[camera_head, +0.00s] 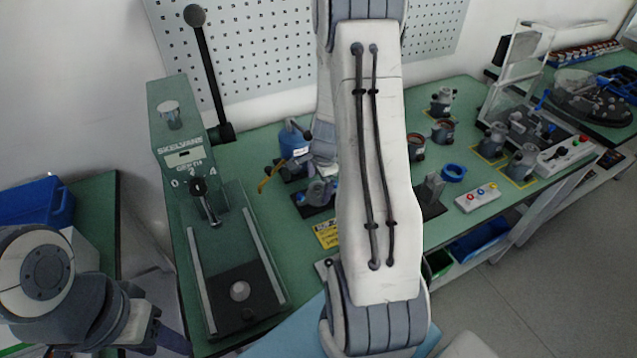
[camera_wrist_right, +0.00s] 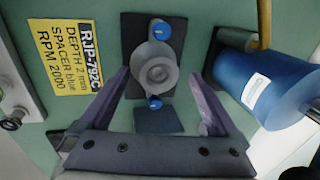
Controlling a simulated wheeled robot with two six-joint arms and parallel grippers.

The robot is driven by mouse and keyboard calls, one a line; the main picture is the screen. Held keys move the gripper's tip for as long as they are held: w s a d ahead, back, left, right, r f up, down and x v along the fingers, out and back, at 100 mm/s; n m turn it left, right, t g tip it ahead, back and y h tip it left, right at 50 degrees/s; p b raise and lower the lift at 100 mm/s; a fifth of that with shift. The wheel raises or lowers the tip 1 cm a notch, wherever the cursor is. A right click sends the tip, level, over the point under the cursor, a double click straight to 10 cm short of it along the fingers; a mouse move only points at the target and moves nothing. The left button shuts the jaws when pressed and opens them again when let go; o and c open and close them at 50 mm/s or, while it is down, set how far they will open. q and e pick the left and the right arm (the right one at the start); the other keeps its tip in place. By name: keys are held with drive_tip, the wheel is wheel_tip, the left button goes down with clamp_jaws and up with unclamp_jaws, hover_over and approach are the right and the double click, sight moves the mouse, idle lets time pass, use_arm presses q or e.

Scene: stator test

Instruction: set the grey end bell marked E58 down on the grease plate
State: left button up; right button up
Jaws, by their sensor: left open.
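A grey round part with a central boss (camera_wrist_right: 155,72) sits on a dark plate (camera_wrist_right: 135,32) with blue knobs above and below it in the right wrist view. No E58 mark is readable, so I cannot tell if it is the end bell. It shows partly in the head view (camera_head: 317,192). My right gripper (camera_wrist_right: 158,76) has its fingers spread on either side of this part, with gaps; in the head view my arm hides it. My left gripper (camera_head: 168,338) is partly visible at the lower left, open, away from the part. I cannot tell which surface is the grease plate.
A green lever press (camera_head: 182,130) stands at the left. A blue bottle (camera_wrist_right: 268,88) is right of the part in the wrist view; a yellow RJP-792C card (camera_wrist_right: 66,55) is left. Grey housings on yellow-edged mats (camera_head: 522,165), a blue ring (camera_head: 453,173) and a button box (camera_head: 478,197) lie right.

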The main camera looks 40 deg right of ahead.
drive_tip(key=p+v, duration=0.2)
drive_tip(key=v, duration=0.8)
drive_tip(key=shift+r, duration=0.25)
idle(0.4)
